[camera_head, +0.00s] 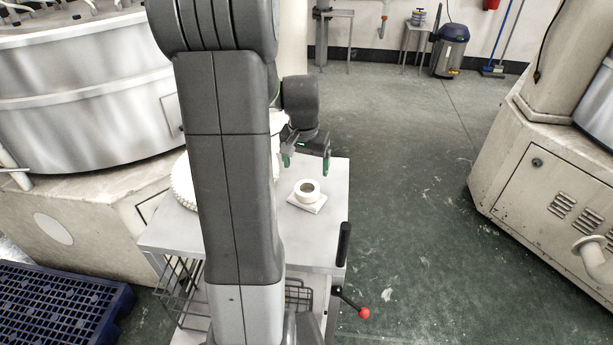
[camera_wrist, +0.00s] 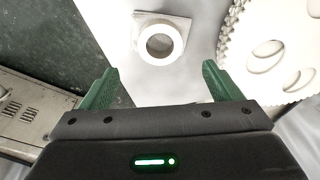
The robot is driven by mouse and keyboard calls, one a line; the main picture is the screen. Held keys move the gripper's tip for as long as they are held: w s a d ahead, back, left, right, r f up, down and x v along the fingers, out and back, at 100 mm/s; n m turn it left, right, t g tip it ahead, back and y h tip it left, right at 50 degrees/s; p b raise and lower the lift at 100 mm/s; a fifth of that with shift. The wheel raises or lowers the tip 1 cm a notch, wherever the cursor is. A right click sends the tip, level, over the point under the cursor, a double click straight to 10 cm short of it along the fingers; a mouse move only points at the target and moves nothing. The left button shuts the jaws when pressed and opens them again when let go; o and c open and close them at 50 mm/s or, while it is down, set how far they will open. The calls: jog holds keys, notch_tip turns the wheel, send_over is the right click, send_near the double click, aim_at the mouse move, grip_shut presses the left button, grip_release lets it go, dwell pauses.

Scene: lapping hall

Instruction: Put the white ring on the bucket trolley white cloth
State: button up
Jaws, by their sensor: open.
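The white ring (camera_head: 307,198) lies flat on a small white square pad on the metal trolley top (camera_head: 312,238), right of my arm. Whether this pad is the white cloth (camera_head: 320,207) I cannot tell for sure. In the wrist view the ring (camera_wrist: 142,42) shows its round hole, and a corner of the pad (camera_wrist: 180,20) shows behind it. My gripper (camera_head: 307,165) is open and empty, above and behind the ring in the head view. In the wrist view my gripper (camera_wrist: 159,72) has its green fingers spread wide, with the ring beyond and between them.
A large white toothed disc (camera_head: 183,183) lies on the trolley's left, partly hidden by my arm; it also shows in the wrist view (camera_wrist: 285,82). A big machine stands left, another cabinet (camera_head: 545,190) right. A blue pallet (camera_head: 60,305) is lower left. Floor between is clear.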

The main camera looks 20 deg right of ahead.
jog(key=shift+s+a+r, duration=0.15)
jog(key=shift+r, duration=1.5)
